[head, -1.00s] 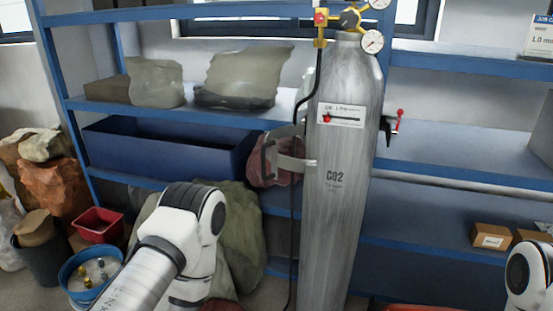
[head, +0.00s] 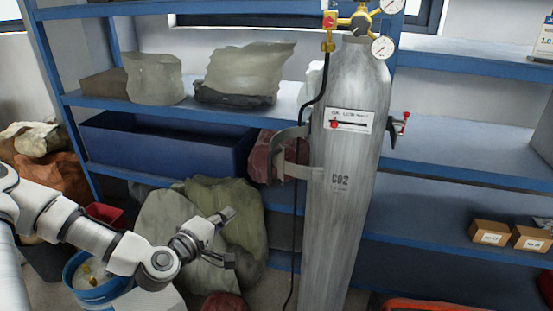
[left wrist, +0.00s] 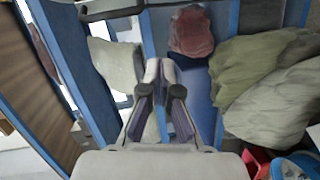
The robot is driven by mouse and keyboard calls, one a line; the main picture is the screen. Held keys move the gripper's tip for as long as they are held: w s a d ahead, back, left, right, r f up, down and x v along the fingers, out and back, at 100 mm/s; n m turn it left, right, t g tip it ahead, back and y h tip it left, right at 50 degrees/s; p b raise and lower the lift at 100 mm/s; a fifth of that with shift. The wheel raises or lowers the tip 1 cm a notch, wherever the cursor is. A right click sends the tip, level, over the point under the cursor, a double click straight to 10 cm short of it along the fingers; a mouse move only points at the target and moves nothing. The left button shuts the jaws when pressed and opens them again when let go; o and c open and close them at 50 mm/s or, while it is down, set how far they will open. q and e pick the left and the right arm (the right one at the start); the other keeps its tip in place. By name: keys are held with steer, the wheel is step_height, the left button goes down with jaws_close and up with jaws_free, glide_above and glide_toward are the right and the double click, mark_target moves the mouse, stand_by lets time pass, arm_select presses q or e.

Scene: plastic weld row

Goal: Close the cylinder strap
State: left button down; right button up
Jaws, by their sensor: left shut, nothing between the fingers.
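The grey gas cylinder (head: 345,215), marked CO2, stands upright in front of the blue shelves. A curved grey strap (head: 277,155) sticks out from its left side, with its free end away from the cylinder, so it looks open. A dark clamp with a red knob (head: 402,126) shows at the cylinder's right side. My left gripper (head: 231,213) is shut and empty, below and left of the strap, apart from it. Its closed fingers also show in the left wrist view (left wrist: 162,68), where I cannot make out the strap. My right gripper is not in view.
A black hose (head: 296,210) hangs left of the cylinder from the yellow valve (head: 352,20). Large sacks (head: 228,195) stand behind my left gripper. A blue bin (head: 165,143) and a reddish sack (head: 262,158) sit on the shelf. Small boxes (head: 490,232) are at right.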

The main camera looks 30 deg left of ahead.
arm_select(q)
step_height(320, 180, up, 6)
steer(key=a+n+t+y, duration=0.1)
steer(key=a+n+t, duration=0.1)
steer(key=w+d+b, duration=0.1)
steer(key=w+d, duration=0.2)
steer(key=w, duration=0.9)
steer(key=shift+d+r+b, duration=0.25)
steer(key=shift+r+b, duration=0.05)
steer(key=shift+b, duration=0.05)
steer(key=shift+w, duration=0.1)
